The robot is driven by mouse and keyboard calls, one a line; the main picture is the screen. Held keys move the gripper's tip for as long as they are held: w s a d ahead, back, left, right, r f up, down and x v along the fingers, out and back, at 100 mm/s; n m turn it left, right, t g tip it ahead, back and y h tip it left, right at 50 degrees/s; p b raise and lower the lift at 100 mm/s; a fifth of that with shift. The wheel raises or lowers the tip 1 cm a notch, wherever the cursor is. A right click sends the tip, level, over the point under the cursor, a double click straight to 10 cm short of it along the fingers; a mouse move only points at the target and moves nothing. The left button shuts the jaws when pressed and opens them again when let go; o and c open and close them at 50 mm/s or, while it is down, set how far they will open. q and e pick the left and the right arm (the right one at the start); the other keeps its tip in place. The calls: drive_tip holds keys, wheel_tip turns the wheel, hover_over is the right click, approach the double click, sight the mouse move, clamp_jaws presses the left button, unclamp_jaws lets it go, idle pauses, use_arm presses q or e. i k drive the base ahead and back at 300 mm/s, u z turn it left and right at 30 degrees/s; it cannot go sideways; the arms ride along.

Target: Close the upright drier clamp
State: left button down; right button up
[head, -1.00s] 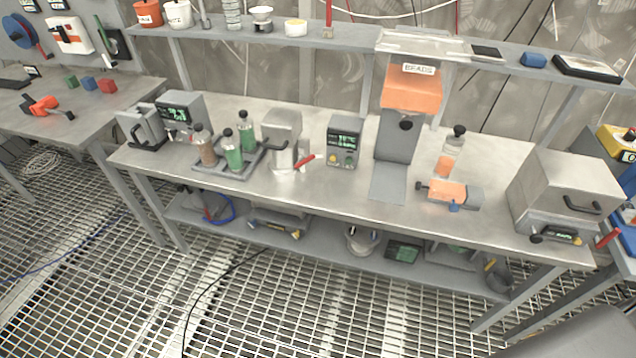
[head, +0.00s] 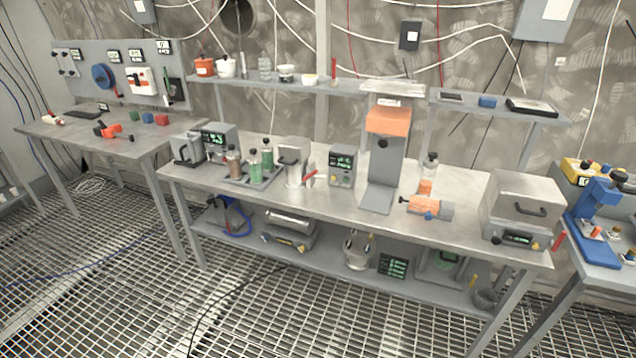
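An upright clear vessel with a black cap and orange contents (head: 427,178) stands toward the right of the steel bench, in the head view. It may be the upright drier; its clamp is too small to make out, so I cannot tell if it is open. In front of it lies an orange and grey cylinder (head: 428,207) with a small blue part below. A tall grey stand with an orange hopper (head: 388,121) is to its left. Neither of my grippers is in view.
The steel bench (head: 340,204) also holds a tray of bottles (head: 248,178), a meter box (head: 342,165) and a steel oven (head: 523,197). A shelf (head: 300,85) runs above. Side tables stand left and right. Grating floor (head: 110,300) in front is open, with cables on it.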

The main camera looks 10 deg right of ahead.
sight(312, 173)
drive_tip(key=z, duration=0.55)
drive_tip(key=i, duration=0.65)
drive_tip(key=z, duration=0.4)
drive_tip(key=i, duration=1.2)
drive_tip(key=u, duration=0.65)
